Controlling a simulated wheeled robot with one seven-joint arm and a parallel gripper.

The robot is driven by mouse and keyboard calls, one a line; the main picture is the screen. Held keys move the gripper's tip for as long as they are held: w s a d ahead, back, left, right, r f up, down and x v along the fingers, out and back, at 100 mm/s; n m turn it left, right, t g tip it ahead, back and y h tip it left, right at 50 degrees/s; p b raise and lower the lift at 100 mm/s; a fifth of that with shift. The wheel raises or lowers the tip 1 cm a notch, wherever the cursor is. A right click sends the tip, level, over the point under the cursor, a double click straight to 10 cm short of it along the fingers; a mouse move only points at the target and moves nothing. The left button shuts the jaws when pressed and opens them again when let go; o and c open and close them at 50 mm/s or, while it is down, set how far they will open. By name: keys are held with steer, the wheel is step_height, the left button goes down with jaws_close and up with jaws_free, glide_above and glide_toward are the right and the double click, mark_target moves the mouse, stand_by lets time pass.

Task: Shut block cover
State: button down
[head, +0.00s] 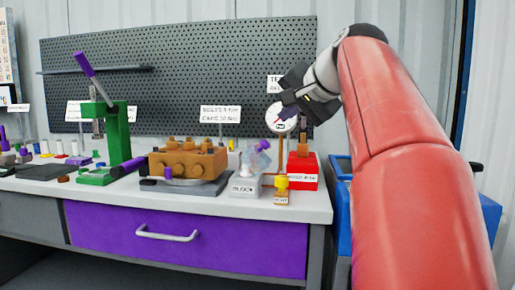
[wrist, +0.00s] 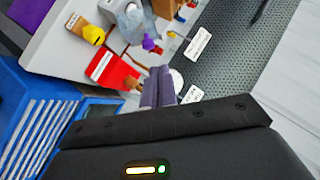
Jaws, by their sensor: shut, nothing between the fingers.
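The grey block labelled BLOCK (head: 244,184) sits near the front of the bench. Its clear cover (head: 256,158) stands tilted up from the block, with a purple knob (head: 263,145) at its upper end. The wrist view shows the cover (wrist: 131,22) near the top, with the purple knob (wrist: 150,43) at its lower right. My gripper (head: 304,120) is shut and empty, above the red box and in front of the gauge, higher than and to the right of the cover. In the wrist view its purple-grey fingers (wrist: 158,86) lie together, apart from the cover.
A red box (head: 303,171) with a brown top stands just right of the block. A yellow-knobbed port piece (head: 281,184) is in front. A brown pump body (head: 188,160) and green press (head: 117,135) stand left. A blue bin (head: 341,190) is at right.

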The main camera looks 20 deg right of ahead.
steer(key=b, duration=0.1)
glide_toward(252, 146)
steer(key=w+d, duration=0.2)
steer(key=w, duration=0.2)
steer(key=shift+w+a+f+b, duration=0.2)
steer(key=shift+a+f+b, duration=0.05)
steer(key=shift+a+f, duration=0.3)
steer(key=shift+w+a+f+b, duration=0.2)
steer(key=shift+a+f, duration=0.2)
steer(key=shift+f, duration=0.3)
steer(key=shift+w+a+f, duration=0.1)
steer(key=shift+f, duration=0.05)
steer(key=shift+a, duration=0.1)
